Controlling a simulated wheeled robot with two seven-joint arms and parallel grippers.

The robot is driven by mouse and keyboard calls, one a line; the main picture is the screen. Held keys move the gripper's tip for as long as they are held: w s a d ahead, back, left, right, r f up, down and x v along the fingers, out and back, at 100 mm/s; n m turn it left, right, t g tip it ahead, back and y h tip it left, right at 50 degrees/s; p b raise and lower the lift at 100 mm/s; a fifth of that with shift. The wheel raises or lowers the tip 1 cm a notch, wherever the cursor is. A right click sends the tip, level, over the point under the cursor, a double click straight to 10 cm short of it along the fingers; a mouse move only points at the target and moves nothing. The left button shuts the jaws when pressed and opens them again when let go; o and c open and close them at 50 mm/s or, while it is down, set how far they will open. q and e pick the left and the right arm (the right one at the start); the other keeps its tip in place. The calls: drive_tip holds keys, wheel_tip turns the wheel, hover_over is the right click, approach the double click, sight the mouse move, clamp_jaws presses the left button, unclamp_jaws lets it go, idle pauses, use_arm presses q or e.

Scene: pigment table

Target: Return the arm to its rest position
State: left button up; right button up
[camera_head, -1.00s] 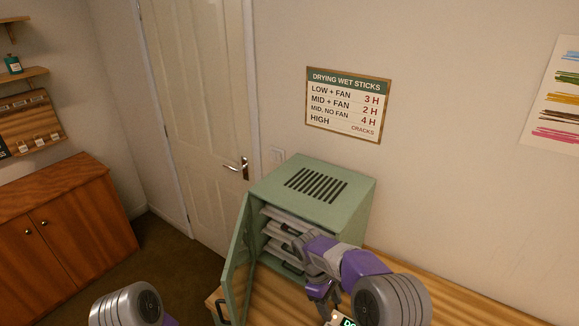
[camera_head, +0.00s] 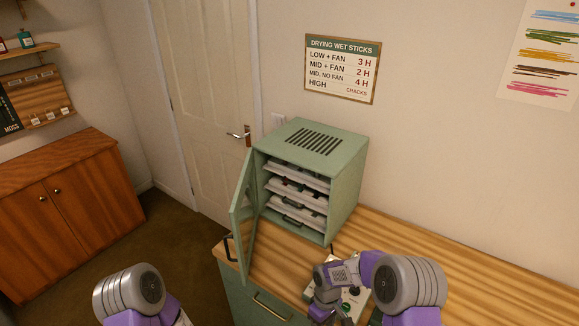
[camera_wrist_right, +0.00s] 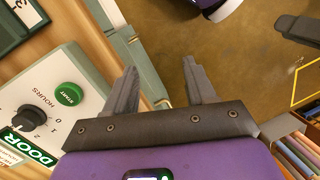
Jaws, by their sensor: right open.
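My right arm is folded back in front of the cabinet in the head view, with its gripper (camera_head: 326,304) low over the control box. In the right wrist view the two fingers of my right gripper (camera_wrist_right: 165,88) are spread apart with nothing between them. My left arm shows at the bottom left of the head view, but its gripper is out of the picture. The green drying cabinet (camera_head: 352,183) stands with its door (camera_head: 242,215) open to the left. Several trays (camera_head: 296,178) sit on its shelves, with small dark pieces on the upper ones.
The control box (camera_wrist_right: 50,104) has a green START button (camera_wrist_right: 69,95), an HOURS dial (camera_wrist_right: 33,118) and a DOOR label. It sits on the wooden worktop (camera_head: 400,240). A wooden cupboard (camera_head: 75,215) stands at the left. The sign (camera_head: 342,68) hangs above the cabinet.

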drive_tip(key=s+f+m+t+y+b, duration=0.3)
drive_tip(key=s+f+m+b, duration=0.5)
drive_tip(key=s+f, duration=0.9)
drive_tip(key=m+y, duration=0.1)
drive_tip(key=m, duration=0.2)
drive_tip(key=shift+s+f+b, duration=0.15)
drive_tip(key=shift+f+b, duration=0.2)
